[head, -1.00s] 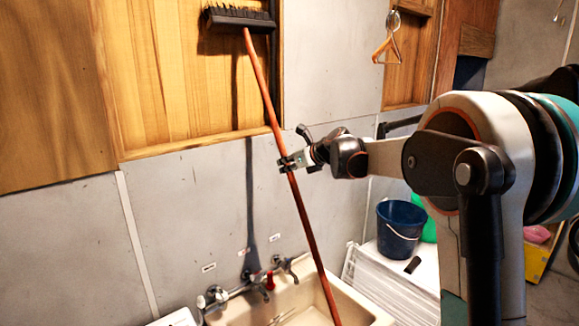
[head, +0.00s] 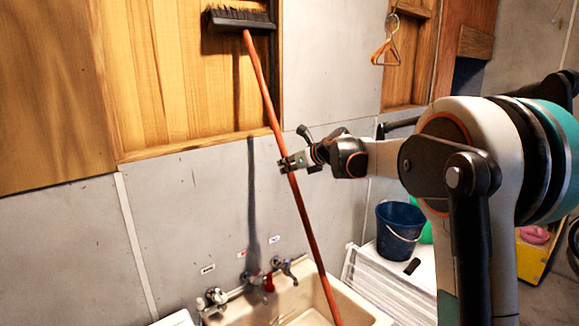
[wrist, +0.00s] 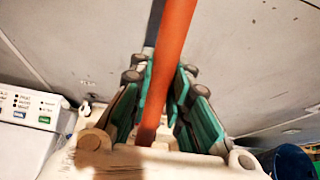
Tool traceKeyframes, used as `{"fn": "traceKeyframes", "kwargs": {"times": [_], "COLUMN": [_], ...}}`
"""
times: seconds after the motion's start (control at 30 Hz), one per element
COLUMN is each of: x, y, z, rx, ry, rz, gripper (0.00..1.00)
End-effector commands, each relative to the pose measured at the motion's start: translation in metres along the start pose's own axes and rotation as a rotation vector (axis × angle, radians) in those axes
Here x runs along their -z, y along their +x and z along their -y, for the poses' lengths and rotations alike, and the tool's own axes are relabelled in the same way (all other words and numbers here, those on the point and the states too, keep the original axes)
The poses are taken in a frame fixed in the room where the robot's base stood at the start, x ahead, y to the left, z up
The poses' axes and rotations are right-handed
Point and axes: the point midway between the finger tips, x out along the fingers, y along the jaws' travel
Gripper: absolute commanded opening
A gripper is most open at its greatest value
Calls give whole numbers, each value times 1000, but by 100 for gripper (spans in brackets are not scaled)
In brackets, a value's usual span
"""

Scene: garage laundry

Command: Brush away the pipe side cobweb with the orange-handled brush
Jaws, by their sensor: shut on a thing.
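The brush has a long orange handle (head: 262,88) and a wide black bristle head (head: 240,21). It stands nearly upright, tilted with its head up and to the left, in front of the wooden panel. My gripper (head: 290,163) is shut on the handle around its middle. In the wrist view the handle (wrist: 172,60) runs between the green-padded fingers of my gripper (wrist: 168,105). The handle's lower end reaches down over the sink. I cannot make out a cobweb in either view.
A cream sink (head: 350,300) with wall taps (head: 268,280) lies below. A blue bucket (head: 400,228) stands on a white surface to the right. An orange hanger (head: 385,50) hangs at the upper right. A white appliance (wrist: 30,120) shows at left in the wrist view.

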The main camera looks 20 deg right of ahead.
Motion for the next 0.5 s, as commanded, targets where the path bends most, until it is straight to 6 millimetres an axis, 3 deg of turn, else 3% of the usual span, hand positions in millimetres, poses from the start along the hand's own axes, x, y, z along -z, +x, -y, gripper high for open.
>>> {"fn": "traceKeyframes", "kwargs": {"times": [0.5], "x": [0], "y": [0], "z": [-25], "rx": [0], "ry": [0], "rz": [1], "gripper": [0]}}
